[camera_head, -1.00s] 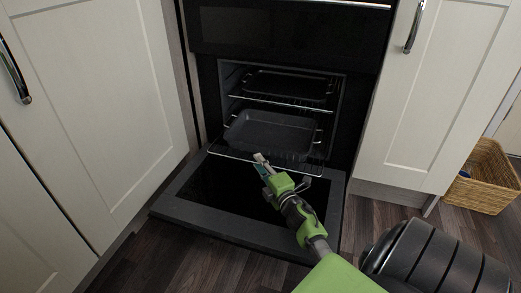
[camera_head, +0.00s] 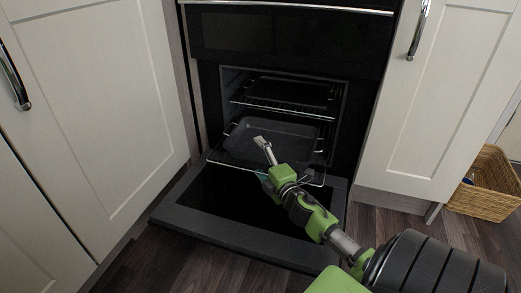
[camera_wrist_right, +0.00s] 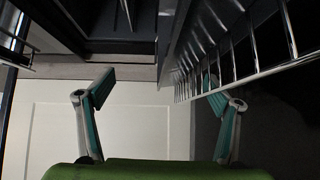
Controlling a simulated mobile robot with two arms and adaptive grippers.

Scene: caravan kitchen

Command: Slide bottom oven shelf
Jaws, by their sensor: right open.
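The bottom oven shelf is a wire rack (camera_head: 222,163) that juts out of the oven over the lowered door. A dark roasting tray (camera_head: 245,137) with wire handles sits on it. My right gripper (camera_head: 262,160) is at the shelf's front edge, with one pale finger showing above the tray. In the right wrist view my right gripper (camera_wrist_right: 160,90) has its two fingers wide apart, nothing clamped between them. Wire rack bars (camera_wrist_right: 245,65) run close by its right finger; I cannot tell if they touch. My left gripper is out of view.
The oven door (camera_head: 205,205) lies open, low over the wood floor. An upper rack with a tray (camera_head: 290,92) is inside the oven. Cream cabinets (camera_head: 95,110) flank the oven closely. A wicker basket (camera_head: 485,190) stands at the right.

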